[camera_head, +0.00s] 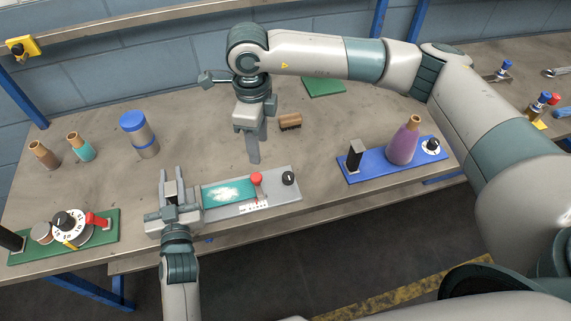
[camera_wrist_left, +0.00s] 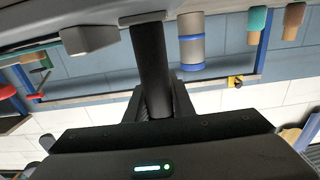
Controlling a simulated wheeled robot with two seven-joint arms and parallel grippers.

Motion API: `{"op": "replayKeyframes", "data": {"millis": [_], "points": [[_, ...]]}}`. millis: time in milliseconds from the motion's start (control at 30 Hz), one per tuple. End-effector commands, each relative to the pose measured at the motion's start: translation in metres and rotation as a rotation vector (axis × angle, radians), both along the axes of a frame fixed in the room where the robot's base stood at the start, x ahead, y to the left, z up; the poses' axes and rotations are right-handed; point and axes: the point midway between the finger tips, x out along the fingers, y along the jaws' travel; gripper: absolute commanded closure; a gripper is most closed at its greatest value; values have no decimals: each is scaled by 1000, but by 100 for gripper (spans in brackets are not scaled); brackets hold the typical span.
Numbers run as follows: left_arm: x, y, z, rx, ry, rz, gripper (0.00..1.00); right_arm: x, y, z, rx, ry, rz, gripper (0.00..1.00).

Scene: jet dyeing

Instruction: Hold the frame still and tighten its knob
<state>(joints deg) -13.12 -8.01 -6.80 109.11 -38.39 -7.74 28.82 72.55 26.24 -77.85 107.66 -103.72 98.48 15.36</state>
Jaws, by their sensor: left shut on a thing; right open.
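The frame is a grey plate (camera_head: 272,193) with a teal cloth panel (camera_head: 228,192) bearing a white patch. A red ball-topped lever (camera_head: 256,178) and a black knob (camera_head: 289,178) stand on its right part. My left gripper (camera_head: 172,187) is at the frame's left end, shut on a dark upright post. That post (camera_wrist_left: 152,70) shows between the fingers in the left wrist view. My right gripper (camera_head: 259,147) points down behind the frame, open and empty, above and left of the black knob and apart from it. The post's foot is hidden in the head view.
A green board (camera_head: 105,225) with a dial is at the left. A blue board (camera_head: 390,168) with a purple cone and knob is at the right. A brush (camera_head: 290,121), a blue-lidded jar (camera_head: 139,134) and two cones stand behind. The table's front edge is close to the frame.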

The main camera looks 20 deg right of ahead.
Motion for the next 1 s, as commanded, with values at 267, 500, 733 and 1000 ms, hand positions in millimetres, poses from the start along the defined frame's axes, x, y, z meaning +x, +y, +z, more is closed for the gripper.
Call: {"op": "replayKeyframes", "data": {"millis": [267,500,733,1000], "points": [[0,0,-1,0,2,0,100,-2,-21,-7,0,0,382,55],[0,0,-1,0,2,0,100,-4,-39,-12,1,0,723,55],[0,0,-1,0,2,0,100,-6,-54,-16,1,0,1044,55],[0,0,-1,0,2,0,100,-8,-67,-20,-2,-1,1302,55]]}}
